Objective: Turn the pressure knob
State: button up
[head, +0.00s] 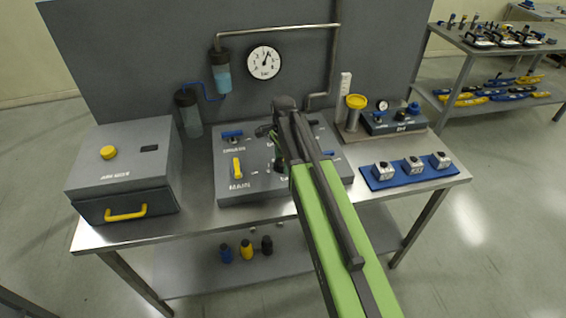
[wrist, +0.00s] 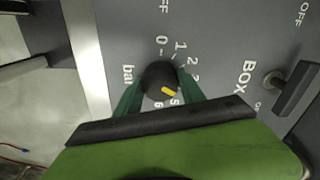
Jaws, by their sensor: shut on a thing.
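The pressure knob (wrist: 158,78) is a round black knob with a yellow pointer mark, in the middle of the wrist view. A printed scale from 0 to 6 with the word "bar" runs around it. The yellow mark lies at the lower right of the knob, toward the 5. My gripper (wrist: 160,85) is shut on the knob, one dark green finger on each side. In the head view my green and black arm reaches over the grey valve panel (head: 225,190) and hides most of the knob.
A yellow MAIN lever (head: 237,167) and a blue lever (head: 232,134) sit on the panel's left. A black-handled BOX valve (wrist: 296,88) is right of the knob. A gauge (head: 264,62) hangs on the backboard. A grey drawer box (head: 125,165) stands left; a blue mat (head: 405,174) lies right.

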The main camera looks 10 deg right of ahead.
dwell(0.4)
jog(key=o, duration=1.4)
jog(key=shift+c, duration=0.2)
notch_tip(320, 180, up, 18)
jog(key=p, duration=1.7)
jog(key=shift+f, duration=0.25)
